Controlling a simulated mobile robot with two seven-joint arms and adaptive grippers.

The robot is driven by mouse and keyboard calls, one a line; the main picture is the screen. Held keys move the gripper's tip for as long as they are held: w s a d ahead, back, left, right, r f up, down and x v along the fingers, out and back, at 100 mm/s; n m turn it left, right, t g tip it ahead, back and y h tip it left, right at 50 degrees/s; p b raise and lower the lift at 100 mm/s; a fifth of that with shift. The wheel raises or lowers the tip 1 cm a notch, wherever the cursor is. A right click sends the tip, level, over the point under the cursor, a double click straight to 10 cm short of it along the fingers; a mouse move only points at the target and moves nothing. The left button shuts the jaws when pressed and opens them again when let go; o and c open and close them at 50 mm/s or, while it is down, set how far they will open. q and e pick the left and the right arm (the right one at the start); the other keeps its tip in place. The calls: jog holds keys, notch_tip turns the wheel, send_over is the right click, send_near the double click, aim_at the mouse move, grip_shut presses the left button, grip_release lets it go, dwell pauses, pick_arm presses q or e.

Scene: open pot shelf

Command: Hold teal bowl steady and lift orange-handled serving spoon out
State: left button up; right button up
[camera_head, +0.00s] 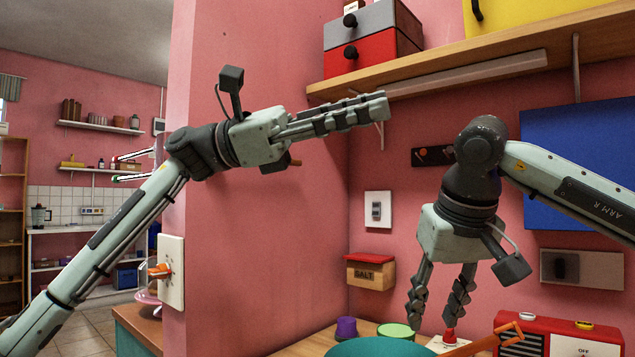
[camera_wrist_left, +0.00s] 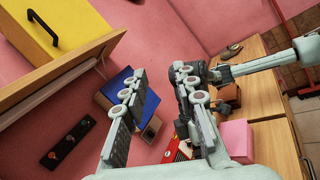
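The teal bowl (camera_head: 372,347) is at the bottom edge of the head view, and only its upper part shows. The orange handle (camera_head: 488,343) of the serving spoon slants up to the right beside the bowl; the rest of the spoon is cut off. My right gripper (camera_head: 434,318) points down above the counter, fingers apart and empty, a little left of the handle and above the bowl's right side in the picture. My left gripper (camera_head: 386,106) is raised high and points right, well above the bowl. In the left wrist view its fingers (camera_wrist_left: 157,80) are apart with nothing between them.
A purple cup (camera_head: 346,328), a green round item (camera_head: 397,330) and a red-and-white item (camera_head: 450,338) stand behind the bowl. A red appliance (camera_head: 510,341) is at right. A salt box (camera_head: 371,273) is on the wall. A wooden shelf (camera_head: 480,62) hangs above my grippers.

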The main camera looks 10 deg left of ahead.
pick_arm(q)
jog(key=shift+w+a+f+m+t+y, duration=0.8)
jog(key=shift+w+f+y, duration=1.35)
jog(key=shift+f, duration=4.55)
jog(key=shift+w+a+f+m+t+y, duration=0.25)
jog(key=shift+w+f+m+t+y, duration=0.9)
jog(key=shift+f+y, duration=3.6)
jog(key=shift+w+a+f+m+t+y, duration=0.55)
jog(key=shift+w+f+m, duration=1.2)
jog(key=shift+f, duration=6.85)
jog(key=shift+w+n, duration=0.25)
jog(key=shift+n, duration=0.05)
grip_shut()
